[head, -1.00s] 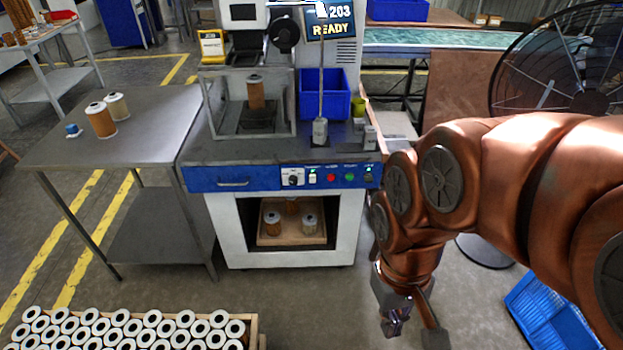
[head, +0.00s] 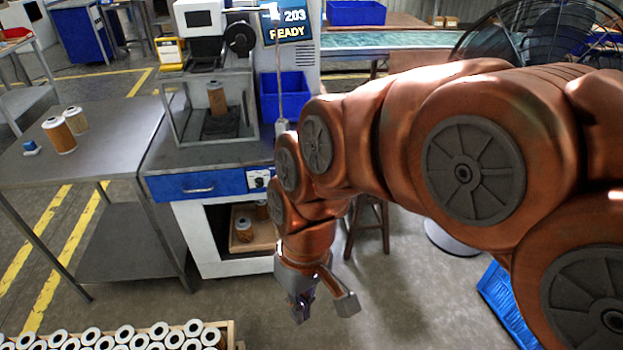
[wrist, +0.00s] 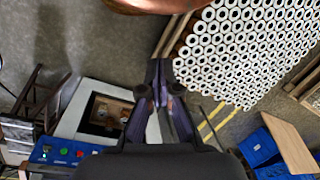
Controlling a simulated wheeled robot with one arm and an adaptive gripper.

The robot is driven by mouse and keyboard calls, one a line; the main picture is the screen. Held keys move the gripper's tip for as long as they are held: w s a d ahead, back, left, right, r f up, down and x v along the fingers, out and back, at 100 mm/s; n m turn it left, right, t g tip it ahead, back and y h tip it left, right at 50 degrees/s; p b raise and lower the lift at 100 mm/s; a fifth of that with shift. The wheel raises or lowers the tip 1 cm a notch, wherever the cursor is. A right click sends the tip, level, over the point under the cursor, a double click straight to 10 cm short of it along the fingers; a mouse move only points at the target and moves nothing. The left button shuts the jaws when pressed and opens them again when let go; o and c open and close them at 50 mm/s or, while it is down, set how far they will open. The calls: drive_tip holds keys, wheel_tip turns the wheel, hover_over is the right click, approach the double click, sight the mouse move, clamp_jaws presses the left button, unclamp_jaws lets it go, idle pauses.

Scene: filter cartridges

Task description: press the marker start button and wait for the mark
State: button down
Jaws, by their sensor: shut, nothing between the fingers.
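The marking machine (head: 165,158) stands ahead, with a blue front panel (head: 195,186) and a screen (head: 283,23) reading "203 READY". A brown cartridge (head: 216,98) stands inside its framed enclosure. My arm hides most of the panel's buttons in the head view; a black knob (head: 260,182) still shows. In the wrist view, a red button (wrist: 63,151) and a green button (wrist: 80,154) show on the panel at lower left. I cannot read their labels. My gripper (head: 302,308) is shut and empty, pointing down in front of the machine and below the panel, apart from it. It also shows in the wrist view (wrist: 159,68).
A steel table (head: 95,150) at left holds two cartridges and a small blue item. A crate of many cartridges (head: 232,335) is at the lower left. A stool (head: 372,225), a fan (head: 500,45) and a blue crate (head: 505,300) are at right.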

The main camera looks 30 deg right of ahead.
drive_tip(key=w+a+f+n+t+y+b, duration=0.1)
drive_tip(key=w+a+f+y+b, duration=0.15)
drive_tip(key=w, duration=0.55)
drive_tip(key=w+a+f+n+t+y+b, duration=0.2)
drive_tip(key=w+b, duration=0.1)
drive_tip(key=w, duration=0.4)
drive_tip(key=w+d+f+t+y+b, duration=0.1)
drive_tip(key=w+d+t+b, duration=0.1)
drive_tip(key=w, duration=0.4)
drive_tip(key=w+d+f+t+y+b, duration=0.1)
drive_tip(key=w+d+f+b, duration=0.1)
drive_tip(key=w, duration=0.4)
drive_tip(key=w+d+f+m+t+h+b, duration=0.1)
drive_tip(key=w+d+f+t+b, duration=0.15)
drive_tip(key=w+d, duration=0.35)
drive_tip(key=w+d+f+m+t+b, duration=0.1)
drive_tip(key=w+d+f+t+b, duration=0.2)
drive_tip(key=d, duration=0.5)
drive_tip(key=w+d+f+m+t+h, duration=0.1)
drive_tip(key=d+f+h, duration=0.1)
drive_tip(key=d+f, duration=0.3)
drive_tip(key=w+d+f+m+h+b, duration=0.1)
drive_tip(key=d+f, duration=0.4)
drive_tip(key=d, duration=0.6)
drive_tip(key=shift+t+h, duration=0.35)
drive_tip(key=shift+h, duration=0.1)
drive_tip(key=shift+w+d, duration=0.1)
drive_tip(key=shift+w, duration=0.05)
